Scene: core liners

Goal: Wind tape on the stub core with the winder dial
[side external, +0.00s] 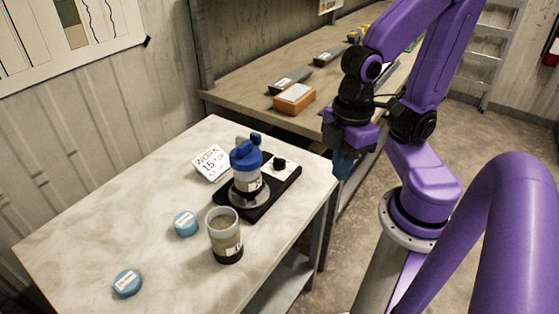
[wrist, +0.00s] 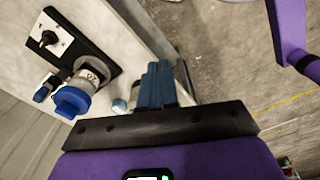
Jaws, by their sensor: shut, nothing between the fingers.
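The winder (side external: 284,190) is a black base on the pale table. Its black dial (side external: 279,163) sits on a white plate at the back right end; the dial also shows in the wrist view (wrist: 47,38). A short pale core (side external: 246,183) with a label stands upright on the winder's round grey platform, under a blue cap (side external: 245,156) with a raised blue part on top. A clear, open-topped core (side external: 225,239) with grey-brown fill and a dark bottom stands in front. My gripper (side external: 343,166) is shut and empty, right of the winder and apart from it. Its blue fingers show together in the wrist view (wrist: 158,85).
Two blue lids (side external: 185,223) (side external: 127,282) lie on the table's left part. A back bench (side external: 240,92) holds an orange box (side external: 294,99) and grey items. The table's left half is mostly clear.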

